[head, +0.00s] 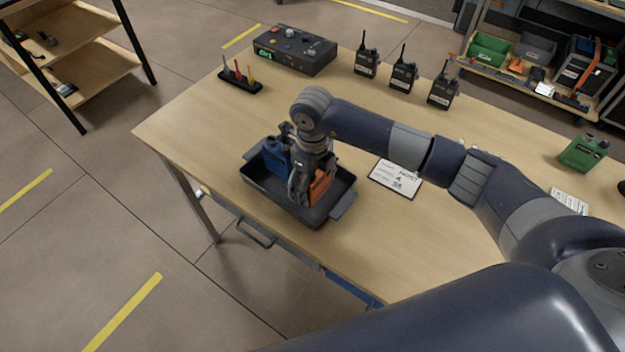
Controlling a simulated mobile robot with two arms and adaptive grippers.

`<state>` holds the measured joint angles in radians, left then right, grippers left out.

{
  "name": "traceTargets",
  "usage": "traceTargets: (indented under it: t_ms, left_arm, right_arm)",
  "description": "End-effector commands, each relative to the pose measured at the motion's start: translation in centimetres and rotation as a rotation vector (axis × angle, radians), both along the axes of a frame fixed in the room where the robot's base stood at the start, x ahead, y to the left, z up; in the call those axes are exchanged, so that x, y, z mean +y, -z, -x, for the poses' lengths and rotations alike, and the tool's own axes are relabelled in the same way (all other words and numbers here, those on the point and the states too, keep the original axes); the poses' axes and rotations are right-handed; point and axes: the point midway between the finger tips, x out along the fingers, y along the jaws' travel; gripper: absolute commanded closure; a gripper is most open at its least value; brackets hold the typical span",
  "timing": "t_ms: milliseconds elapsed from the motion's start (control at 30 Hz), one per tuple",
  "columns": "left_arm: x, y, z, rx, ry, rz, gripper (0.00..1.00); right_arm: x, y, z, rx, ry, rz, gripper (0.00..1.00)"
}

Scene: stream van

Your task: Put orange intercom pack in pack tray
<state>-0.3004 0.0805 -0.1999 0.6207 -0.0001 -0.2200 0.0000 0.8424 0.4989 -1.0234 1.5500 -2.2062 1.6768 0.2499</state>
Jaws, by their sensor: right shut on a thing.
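The orange intercom pack (321,184) shows at the right side of the black pack tray (340,196), partly hidden by my right gripper (303,187). My right gripper points down over the tray and is shut on the orange pack. The pack is inside the tray's outline; I cannot tell whether it touches the tray floor. A blue pack (276,156) stands in the left part of the tray, beside my gripper. My left gripper is not in view.
A green pack (583,153) stands at the table's right. Several black radios (403,72), a control box (295,50) and a small marker stand (240,82) line the back. A written card (396,178) lies right of the tray. The table's left front is clear.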

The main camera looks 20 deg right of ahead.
Motion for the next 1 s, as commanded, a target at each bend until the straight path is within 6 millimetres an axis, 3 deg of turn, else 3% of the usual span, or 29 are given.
traceTargets:
  t_ms: [233,267,333,767,867,1000]
  left_arm:
    - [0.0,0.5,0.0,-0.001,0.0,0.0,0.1]
    - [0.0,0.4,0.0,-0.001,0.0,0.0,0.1]
    - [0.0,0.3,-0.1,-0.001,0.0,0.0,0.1]
    - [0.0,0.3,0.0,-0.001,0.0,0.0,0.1]
    - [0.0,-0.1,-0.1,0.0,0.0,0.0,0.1]
    - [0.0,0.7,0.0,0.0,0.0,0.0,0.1]
  right_arm:
    - [0.0,0.4,-0.1,-0.002,0.0,0.0,0.52]
    - [0.0,0.3,0.0,-0.002,0.0,-0.001,0.17]
    - [0.0,0.2,0.0,-0.001,0.0,-0.001,0.01]
    - [0.0,0.1,0.0,-0.001,0.0,-0.001,0.0]
    - [0.0,-0.3,0.0,-0.002,0.0,-0.001,0.0]
    - [0.1,-2.2,-0.2,-0.007,-0.002,-0.002,0.0]
